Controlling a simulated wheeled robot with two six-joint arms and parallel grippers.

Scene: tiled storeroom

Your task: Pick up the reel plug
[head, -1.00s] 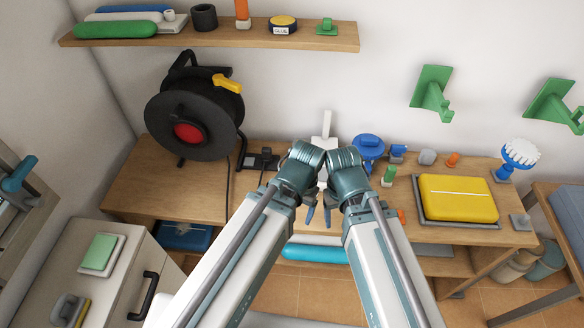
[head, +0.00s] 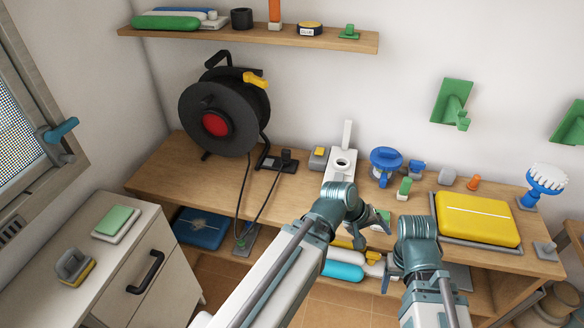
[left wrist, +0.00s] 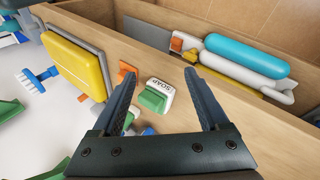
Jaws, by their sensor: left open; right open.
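The black reel plug (head: 286,156) appears to stand upright in a small dark block at the back of the workbench. A cable runs from it over the front edge. The cable reel (head: 212,115) is black with a red hub and stands to its left. My left gripper (head: 362,230) is to the right of and nearer than the plug, over the bench's front edge, open and empty. In the left wrist view its fingers (left wrist: 160,74) are spread, facing a white and green soap item (left wrist: 154,95); the plug is not visible there. My right gripper (head: 389,280) is open, lower right, in front of the bench.
A white stand (head: 342,164) and a blue round item (head: 385,158) stand right of the plug. A yellow case (head: 478,218) lies further right. A shelf (head: 240,37) hangs above. The bench top (head: 160,178) in front of the reel is mostly clear, with cables crossing the edge.

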